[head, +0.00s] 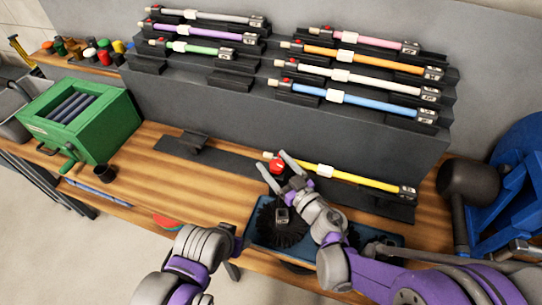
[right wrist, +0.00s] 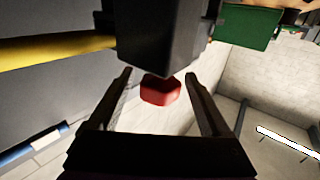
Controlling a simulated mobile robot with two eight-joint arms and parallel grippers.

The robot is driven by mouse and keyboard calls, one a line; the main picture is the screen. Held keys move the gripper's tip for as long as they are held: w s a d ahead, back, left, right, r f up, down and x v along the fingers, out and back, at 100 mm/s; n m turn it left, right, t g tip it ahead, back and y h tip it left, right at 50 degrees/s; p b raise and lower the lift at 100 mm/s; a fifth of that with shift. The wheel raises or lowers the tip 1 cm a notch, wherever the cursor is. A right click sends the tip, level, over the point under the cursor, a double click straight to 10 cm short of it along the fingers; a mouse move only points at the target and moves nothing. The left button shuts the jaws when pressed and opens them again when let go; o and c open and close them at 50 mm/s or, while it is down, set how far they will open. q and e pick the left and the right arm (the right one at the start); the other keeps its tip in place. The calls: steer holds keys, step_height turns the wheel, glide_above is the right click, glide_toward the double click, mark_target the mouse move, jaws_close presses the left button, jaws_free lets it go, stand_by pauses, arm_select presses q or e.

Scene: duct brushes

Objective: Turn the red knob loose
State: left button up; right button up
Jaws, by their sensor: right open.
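The red knob (head: 277,167) sits on the dark end block of the yellow rod, which lies on a low black rack on the bench. The yellow rod (head: 355,180) has a white collar and runs right from the knob. My right gripper (head: 279,163) is open, with one finger on each side of the knob. In the right wrist view the knob (right wrist: 160,90) shows between the two open fingers, below the dark block (right wrist: 160,40), with gaps visible on both sides. Part of my left arm shows at the lower left of the head view, but no left fingers can be made out.
A blue tray (head: 385,240) with black round brushes lies under my right arm. Several coloured rods rest on the grey stepped rack (head: 225,100) behind. A green box (head: 85,120) stands at left, a dark mallet-like object (head: 468,182) at right. The bench at left centre is mostly clear.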

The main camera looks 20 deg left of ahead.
steer(key=shift+x, duration=1.15)
jaws_close()
steer(key=shift+f+n+g+y+b, duration=0.1)
steer(key=shift+n+g+y+b, duration=0.45)
steer(key=shift+g, duration=0.25)
steer(key=n+g, duration=0.1)
steer(key=n+g+y+b, duration=0.1)
steer(key=shift+s+a+g+y, duration=0.2)
steer(key=shift+s+g+y, duration=0.05)
steer(key=shift+s+g, duration=0.15)
jaws_free()
